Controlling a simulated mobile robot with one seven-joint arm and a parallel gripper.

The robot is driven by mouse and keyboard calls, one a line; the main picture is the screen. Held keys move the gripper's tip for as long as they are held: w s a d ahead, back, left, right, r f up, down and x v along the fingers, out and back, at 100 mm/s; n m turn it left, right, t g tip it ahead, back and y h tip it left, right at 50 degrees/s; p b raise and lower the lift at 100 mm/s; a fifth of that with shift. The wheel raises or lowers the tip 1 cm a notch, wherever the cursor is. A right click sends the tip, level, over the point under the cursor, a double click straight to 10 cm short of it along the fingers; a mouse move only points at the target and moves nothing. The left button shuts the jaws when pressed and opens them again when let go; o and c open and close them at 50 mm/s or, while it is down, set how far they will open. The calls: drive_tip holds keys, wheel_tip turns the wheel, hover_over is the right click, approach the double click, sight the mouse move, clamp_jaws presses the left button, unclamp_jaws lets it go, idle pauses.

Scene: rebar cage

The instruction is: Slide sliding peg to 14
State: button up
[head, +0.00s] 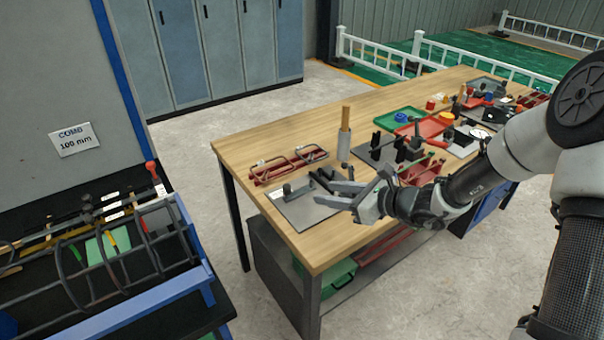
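My gripper (326,193) is open, with its fingers pointing left over a flat grey plate (297,216) near the front left of the wooden workbench. Nothing shows between the fingers. A small dark upright peg (287,189) stands on a dark block on this plate, to the left of the fingertips. More dark parts (322,178) lie just behind the fingers and are partly hidden by them. I cannot tell for sure which part is the sliding peg. No scale or number 14 can be read at this size.
Red racks with metal loops (289,165) and a grey cylinder with a wooden handle (344,141) stand behind the plate. Green (400,119) and red trays sit farther back. A rebar cage (108,255) on a blue-edged stand is at left. The bench's left corner is clear.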

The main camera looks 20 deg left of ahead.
sight(289, 187)
drive_tip(key=shift+m, duration=0.3)
drive_tip(key=x, duration=1.1)
drive_tip(key=w+x, duration=0.1)
drive_tip(key=x, duration=0.5)
drive_tip(key=shift+w+f, duration=0.1)
drive_tip(key=shift+f, duration=0.15)
drive_tip(key=shift+t, duration=0.3)
drive_tip(key=shift+b, duration=0.3)
clamp_jaws()
